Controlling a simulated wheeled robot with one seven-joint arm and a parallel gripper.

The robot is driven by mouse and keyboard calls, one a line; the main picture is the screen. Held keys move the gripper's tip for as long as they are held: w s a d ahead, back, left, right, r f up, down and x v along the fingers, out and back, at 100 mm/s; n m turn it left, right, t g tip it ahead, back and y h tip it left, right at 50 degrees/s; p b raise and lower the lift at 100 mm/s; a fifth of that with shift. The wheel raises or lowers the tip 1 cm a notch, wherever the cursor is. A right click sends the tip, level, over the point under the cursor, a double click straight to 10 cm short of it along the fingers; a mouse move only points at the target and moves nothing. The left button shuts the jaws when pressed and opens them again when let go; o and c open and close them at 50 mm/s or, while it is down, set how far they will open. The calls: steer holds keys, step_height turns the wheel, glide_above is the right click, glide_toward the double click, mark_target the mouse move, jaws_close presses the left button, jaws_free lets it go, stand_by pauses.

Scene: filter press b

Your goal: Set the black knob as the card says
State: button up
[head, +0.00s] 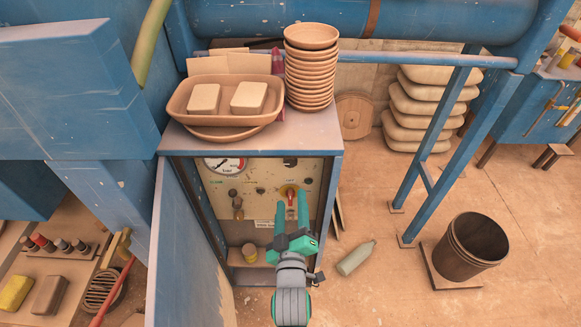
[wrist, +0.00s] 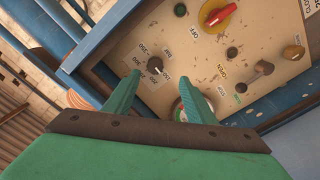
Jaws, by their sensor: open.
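My gripper (head: 291,200) is in front of the panel, jaws open and empty. In the wrist view its fingertips (wrist: 160,76) appear on either side of the knob; I cannot tell whether they touch it. Blank-looking cardboard pieces (head: 235,63) stand behind the tray on the cabinet; I can read no card.
The panel also has a red switch (wrist: 217,12) on a yellow disc, a brown lever (wrist: 263,68) and a pressure gauge (head: 222,163). An open blue door (head: 185,250) is at the left. A tray (head: 180,105) and stacked bowls (head: 311,70) are on top. A bottle (head: 356,258) lies on the floor.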

mark_target(290, 164)
steer(key=w, duration=0.4)
steer(key=w+r, duration=0.1)
steer(key=w, duration=0.7)
steer(key=shift+w+a+r, duration=0.1)
steer(key=shift+w+r, duration=0.15)
steer(key=shift+w, duration=0.05)
steer(key=c, duration=1)
